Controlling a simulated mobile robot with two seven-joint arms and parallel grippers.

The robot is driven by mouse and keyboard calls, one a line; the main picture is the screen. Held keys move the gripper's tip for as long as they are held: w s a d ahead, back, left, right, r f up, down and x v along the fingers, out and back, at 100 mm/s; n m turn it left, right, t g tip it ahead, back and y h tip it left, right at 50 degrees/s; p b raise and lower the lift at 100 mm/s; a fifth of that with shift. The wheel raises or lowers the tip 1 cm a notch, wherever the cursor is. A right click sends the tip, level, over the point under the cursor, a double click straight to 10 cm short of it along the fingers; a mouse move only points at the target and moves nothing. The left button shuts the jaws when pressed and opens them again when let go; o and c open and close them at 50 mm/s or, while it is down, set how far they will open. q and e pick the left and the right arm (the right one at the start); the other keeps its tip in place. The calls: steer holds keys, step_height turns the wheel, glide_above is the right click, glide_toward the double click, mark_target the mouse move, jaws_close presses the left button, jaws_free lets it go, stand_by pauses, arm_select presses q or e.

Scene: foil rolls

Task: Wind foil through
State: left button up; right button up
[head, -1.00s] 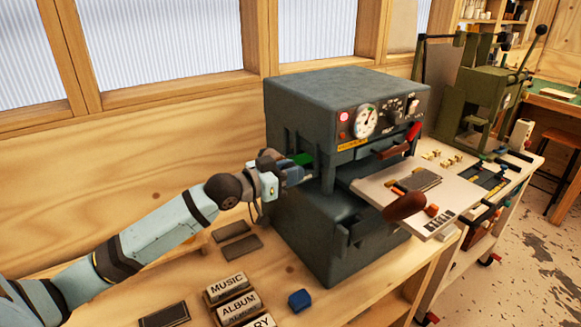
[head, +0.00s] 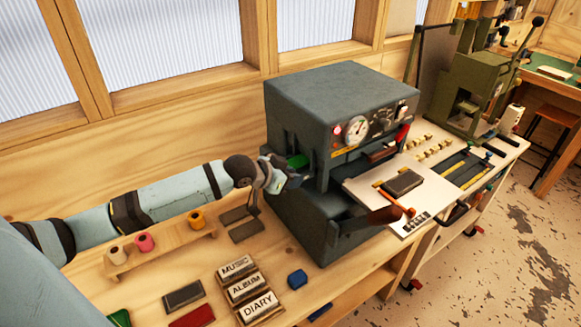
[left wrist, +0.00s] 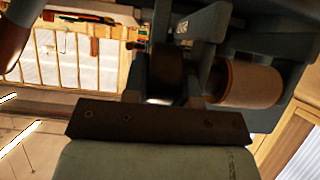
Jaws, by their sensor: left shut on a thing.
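The grey hot press (head: 330,130) stands on the bench with a dial on its front. A green roll-like part (head: 298,160) shows at its left side. My left gripper (head: 286,180) is against that side, just below the green part. It is shut on a small dark part there, which I cannot identify clearly. In the left wrist view, a copper-brown roll (left wrist: 245,83) sits in the grey frame right of the fingers. Beige (head: 118,254), pink (head: 145,243) and orange (head: 196,219) rolls stand on a wooden rack. My right gripper is not in view.
Stamp blocks marked MUSIC, ALBUM and DIARY (head: 246,287) lie at the bench front, with a blue block (head: 297,279) beside them. A white tray table (head: 372,190) projects from the press, holding a dark book (head: 403,183). A green press (head: 478,90) stands behind at right.

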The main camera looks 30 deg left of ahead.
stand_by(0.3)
arm_select(q)
steer(key=o, duration=0.9)
steer(key=shift+b+v, duration=1.05)
steer(key=shift+v, duration=5.85)
